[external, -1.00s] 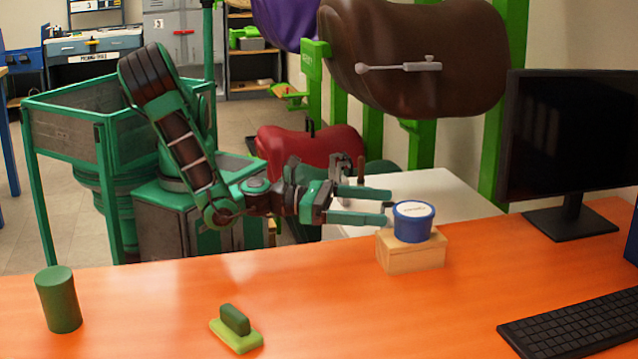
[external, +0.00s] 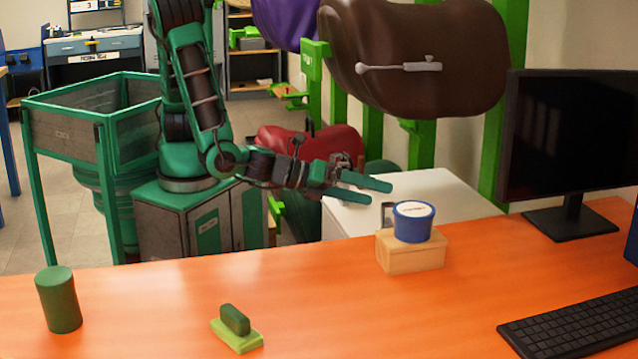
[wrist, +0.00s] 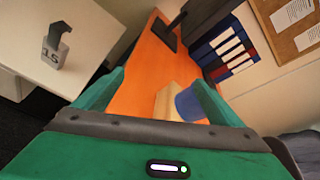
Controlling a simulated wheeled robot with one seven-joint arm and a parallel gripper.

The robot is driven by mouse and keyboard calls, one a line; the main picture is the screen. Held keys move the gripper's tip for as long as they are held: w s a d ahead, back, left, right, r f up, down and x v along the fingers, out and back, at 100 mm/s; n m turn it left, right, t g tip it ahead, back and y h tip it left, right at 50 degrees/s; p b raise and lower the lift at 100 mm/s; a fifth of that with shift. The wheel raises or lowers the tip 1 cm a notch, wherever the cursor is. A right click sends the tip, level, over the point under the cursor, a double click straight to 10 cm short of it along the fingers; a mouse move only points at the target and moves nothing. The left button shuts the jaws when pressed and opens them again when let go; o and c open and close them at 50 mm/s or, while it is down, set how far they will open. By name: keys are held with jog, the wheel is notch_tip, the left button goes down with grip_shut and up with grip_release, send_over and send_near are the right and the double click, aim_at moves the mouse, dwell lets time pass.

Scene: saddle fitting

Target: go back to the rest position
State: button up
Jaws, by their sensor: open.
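My gripper (external: 362,188) is open and empty, with its two green fingers pointing right, above the white surface (external: 450,191) behind the orange desk. It stands to the left of a blue tub with a white lid (external: 412,222), apart from it. The tub rests on a wooden block (external: 412,253) on the desk. In the wrist view, my gripper (wrist: 160,90) shows its fingers spread. The blue tub (wrist: 188,104) and the wooden block (wrist: 168,102) lie beyond them, partly hidden by the right finger.
The orange desk (external: 300,290) holds a green cylinder (external: 58,299), a green-handled brush-like block (external: 236,328), a keyboard (external: 570,322) and a monitor (external: 572,140). A brown saddle (external: 415,60) hangs on a green rack above.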

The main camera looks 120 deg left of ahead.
jog(key=s+f+n+g+h, duration=0.1)
jog(key=s+n+g+h, duration=0.3)
jog(key=s+n+g, duration=0.55)
jog(key=s+d+r+n+h, duration=0.1)
jog(key=s+d+r+n, duration=0.1)
jog(key=s, duration=0.8)
jog(key=s+d+r+n+g+h, duration=0.1)
jog(key=s+d+r, duration=0.2)
jog(key=s, duration=0.7)
jog(key=s+d+r+n+g+h, duration=0.1)
jog(key=s+d+r+n+h, duration=0.1)
jog(key=s+r, duration=0.4)
jog(key=s+d, duration=0.1)
jog(key=s, duration=0.3)
jog(key=shift+d+n, duration=0.3)
jog(key=shift+n, duration=0.05)
jog(key=shift+r+g, duration=0.1)
jog(key=shift+g, duration=0.15)
